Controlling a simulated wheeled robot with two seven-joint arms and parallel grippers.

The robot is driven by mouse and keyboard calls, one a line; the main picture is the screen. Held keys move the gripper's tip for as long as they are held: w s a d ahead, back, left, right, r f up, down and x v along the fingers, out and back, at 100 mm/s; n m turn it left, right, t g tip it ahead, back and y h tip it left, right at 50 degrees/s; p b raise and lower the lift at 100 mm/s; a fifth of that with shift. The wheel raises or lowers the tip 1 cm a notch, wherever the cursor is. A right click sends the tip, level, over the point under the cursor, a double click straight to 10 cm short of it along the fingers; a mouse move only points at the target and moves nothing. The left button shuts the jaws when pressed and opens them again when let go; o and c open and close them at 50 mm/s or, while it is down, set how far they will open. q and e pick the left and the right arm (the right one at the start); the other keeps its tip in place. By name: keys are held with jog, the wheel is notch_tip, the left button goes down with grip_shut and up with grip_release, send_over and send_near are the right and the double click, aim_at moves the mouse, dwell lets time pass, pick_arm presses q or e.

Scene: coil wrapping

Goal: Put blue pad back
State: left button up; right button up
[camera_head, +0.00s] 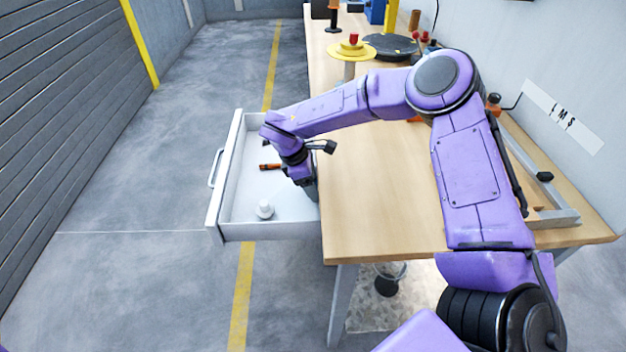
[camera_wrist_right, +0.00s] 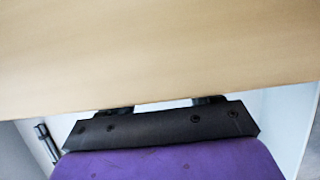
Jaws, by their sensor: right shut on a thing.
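My right gripper (camera_head: 309,188) reaches down into the open white drawer (camera_head: 226,172), close against the table's left edge. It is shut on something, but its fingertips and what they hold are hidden. In the right wrist view, the tabletop covers the front of the gripper (camera_wrist_right: 160,106), and only the finger bases show. I cannot make out a blue pad in either view. It may be hidden at the fingertips, but I cannot tell. My left gripper is not in view.
In the drawer lie a white round-topped item (camera_head: 265,209) and an orange-brown tool (camera_head: 270,167). The wooden table (camera_head: 375,190) is largely clear in the middle. A yellow disc stand (camera_head: 351,50), a dark turntable (camera_head: 391,45) and a metal frame (camera_head: 553,215) stand on it.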

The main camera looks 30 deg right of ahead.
jog(key=shift+w+a+f, duration=0.15)
jog(key=shift+a+f, duration=0.05)
jog(key=shift+f, duration=0.2)
jog(key=o, duration=1)
jog(key=shift+r, duration=0.15)
jog(key=b+v, duration=0.1)
jog(key=v, duration=1.1)
jog(key=shift+r, duration=0.1)
jog(key=shift+r, duration=0.1)
